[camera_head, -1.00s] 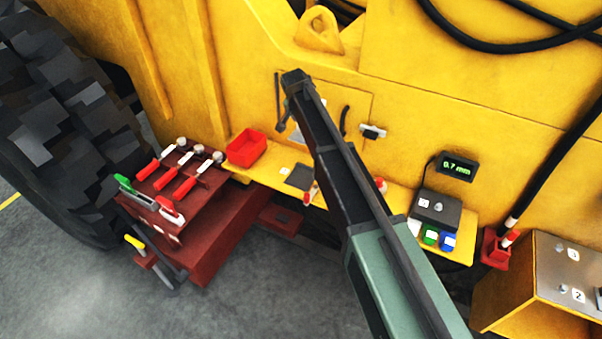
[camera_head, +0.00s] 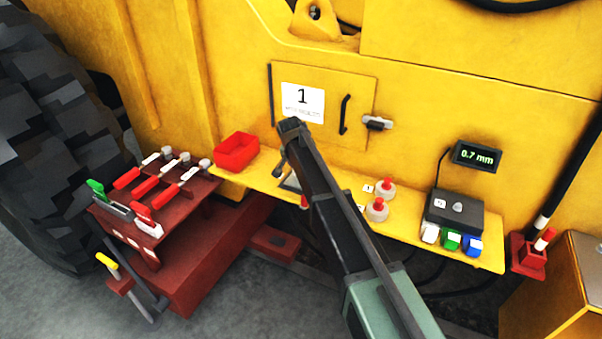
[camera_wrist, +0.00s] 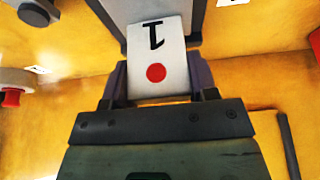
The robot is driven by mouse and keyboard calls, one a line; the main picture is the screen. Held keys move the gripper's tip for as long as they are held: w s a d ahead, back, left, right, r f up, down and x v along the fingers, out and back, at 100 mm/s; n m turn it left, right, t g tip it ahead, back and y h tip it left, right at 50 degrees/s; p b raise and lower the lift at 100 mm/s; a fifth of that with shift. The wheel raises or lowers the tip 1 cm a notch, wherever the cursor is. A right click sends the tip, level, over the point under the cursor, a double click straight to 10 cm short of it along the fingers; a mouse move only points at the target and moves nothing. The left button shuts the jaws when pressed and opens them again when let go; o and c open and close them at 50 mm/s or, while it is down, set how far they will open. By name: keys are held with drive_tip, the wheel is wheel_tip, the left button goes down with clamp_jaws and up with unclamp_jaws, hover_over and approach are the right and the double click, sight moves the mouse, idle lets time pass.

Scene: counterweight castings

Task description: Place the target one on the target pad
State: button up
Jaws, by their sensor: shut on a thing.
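My gripper (camera_wrist: 158,78) is shut on a white-faced piece (camera_wrist: 155,50) with a black 1 and a red dot, seen from the wrist camera. Behind it in that view is a light grey flat thing (camera_wrist: 118,12) with darker sides; I cannot tell whether the two touch. In the head view my arm hides most of the gripper and the held piece. Two pale pieces with red knobs (camera_head: 385,187) (camera_head: 377,208) stand on the shelf right of my arm.
A red bin (camera_head: 237,151) stands at the shelf's left end. A grey box (camera_head: 454,208), coloured blocks (camera_head: 451,240) and a display reading 0.7 mm (camera_head: 477,155) are at right. A door sign marked 1 (camera_head: 302,101) is behind my arm. Red-handled tools (camera_head: 145,186) lie at left.

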sight(295, 183)
drive_tip(key=shift+r, duration=0.1)
drive_tip(key=o, duration=1.1)
drive_tip(key=shift+o, duration=0.2)
drive_tip(key=shift+r+p, duration=0.2)
drive_tip(key=shift+p, duration=0.2)
drive_tip(key=p+v, duration=1)
drive_tip(key=v, duration=0.1)
drive_tip(key=shift+s+r+p, duration=0.25)
drive_tip(key=shift+s+p, duration=0.05)
drive_tip(key=shift+p, duration=0.05)
